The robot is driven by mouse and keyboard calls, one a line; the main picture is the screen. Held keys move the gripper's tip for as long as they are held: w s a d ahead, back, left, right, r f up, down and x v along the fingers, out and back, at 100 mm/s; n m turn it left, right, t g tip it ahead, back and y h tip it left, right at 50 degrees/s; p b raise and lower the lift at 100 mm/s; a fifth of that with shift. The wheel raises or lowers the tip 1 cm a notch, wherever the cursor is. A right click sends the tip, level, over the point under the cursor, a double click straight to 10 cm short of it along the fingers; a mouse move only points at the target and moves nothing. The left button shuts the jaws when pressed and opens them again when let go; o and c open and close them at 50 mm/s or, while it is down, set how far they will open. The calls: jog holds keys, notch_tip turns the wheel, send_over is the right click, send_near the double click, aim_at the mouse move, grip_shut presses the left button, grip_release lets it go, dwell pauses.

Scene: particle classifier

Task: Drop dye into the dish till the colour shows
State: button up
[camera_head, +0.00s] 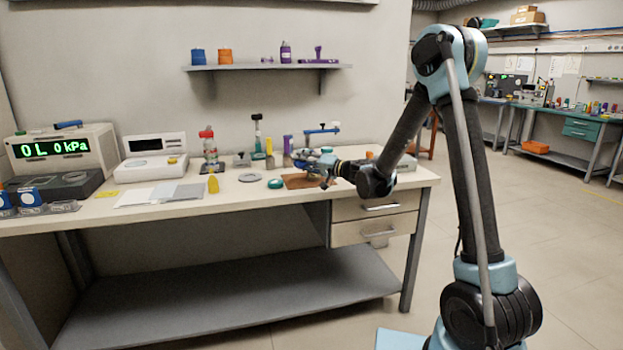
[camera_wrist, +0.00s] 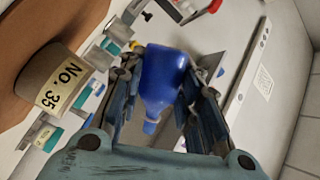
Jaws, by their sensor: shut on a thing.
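My gripper (camera_wrist: 160,95) is shut on a blue dye bottle (camera_wrist: 163,75), with a finger on each side of it. The bottle's narrow pale-blue tip points toward the bottom of the wrist view. In the head view my gripper (camera_head: 326,168) is at the right part of the bench, above or beside a brown mat (camera_head: 303,182). A small teal round thing (camera_head: 275,183) lies left of the mat, and a grey-white flat disc (camera_head: 250,177) lies farther left. I cannot tell which one is the dish. No drop shows.
A container labelled No. 35 (camera_wrist: 57,85) is left of my gripper in the wrist view. The front bench edge is mostly clear.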

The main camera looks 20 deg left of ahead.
jog(key=shift+s+a+f+m+p, duration=0.1)
jog(key=shift+f+m+p, duration=0.2)
jog(key=shift+m, duration=0.8)
dwell(1.9)
jog(key=shift+r+m+t+y, duration=0.3)
jog(key=shift+r+m, duration=0.15)
jog(key=shift+m, duration=0.45)
dwell(1.6)
jog(key=shift+f+p, duration=0.1)
jog(key=shift+p, duration=0.2)
